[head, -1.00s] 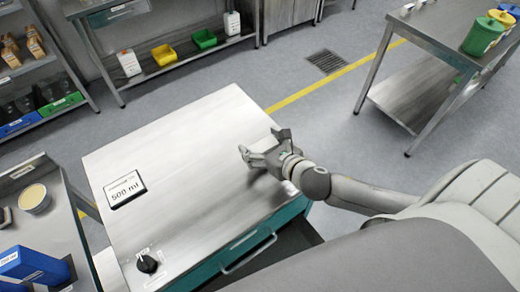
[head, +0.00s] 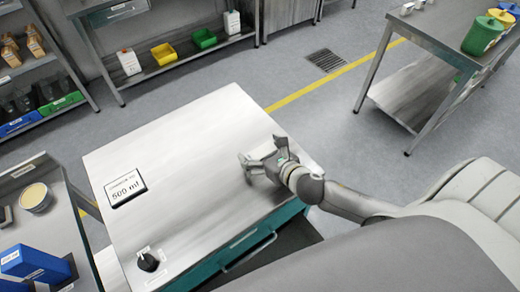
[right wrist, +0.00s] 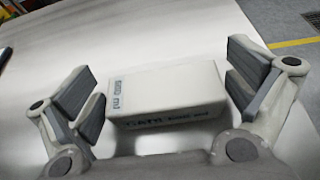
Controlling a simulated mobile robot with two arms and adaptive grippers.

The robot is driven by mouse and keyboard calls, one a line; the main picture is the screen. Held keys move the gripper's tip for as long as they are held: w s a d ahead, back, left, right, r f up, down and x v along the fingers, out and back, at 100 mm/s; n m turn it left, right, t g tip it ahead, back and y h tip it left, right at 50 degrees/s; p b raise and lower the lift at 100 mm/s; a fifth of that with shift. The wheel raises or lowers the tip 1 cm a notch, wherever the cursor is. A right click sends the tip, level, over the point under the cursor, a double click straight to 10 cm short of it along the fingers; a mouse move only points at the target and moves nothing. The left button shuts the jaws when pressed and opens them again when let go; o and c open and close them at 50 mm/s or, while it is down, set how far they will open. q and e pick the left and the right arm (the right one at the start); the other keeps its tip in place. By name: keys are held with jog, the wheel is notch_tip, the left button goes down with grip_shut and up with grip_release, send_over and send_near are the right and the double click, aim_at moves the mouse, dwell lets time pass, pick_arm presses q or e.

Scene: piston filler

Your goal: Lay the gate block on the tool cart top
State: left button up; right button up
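The gate block (right wrist: 165,95) is a small pale block with dark lettering on its side. In the right wrist view it sits between the two grey-padded fingers of my right gripper (right wrist: 165,88), with a gap to each pad. It appears to rest on the steel tool cart top (right wrist: 140,28), though its underside is hidden. In the head view my right gripper (head: 263,163) is low over the right part of the tool cart top (head: 190,140), open around the pale block, which is mostly hidden by the fingers. My left gripper is not in view.
A "500 ml" plate (head: 126,188) and a black knob (head: 148,262) are at the left and front of the cart top; its middle is clear. A side table (head: 35,222) with a blue bin (head: 35,265) stands left. A steel table (head: 450,35) stands at the back right.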

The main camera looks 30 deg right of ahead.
jog(key=shift+r, duration=0.1)
jog(key=b+v, duration=0.1)
jog(key=v, duration=0.9)
jog(key=shift+s+b, duration=0.25)
jog(key=shift+b, duration=0.05)
jog(key=shift+v, duration=0.8)
jog(key=shift+d, duration=0.1)
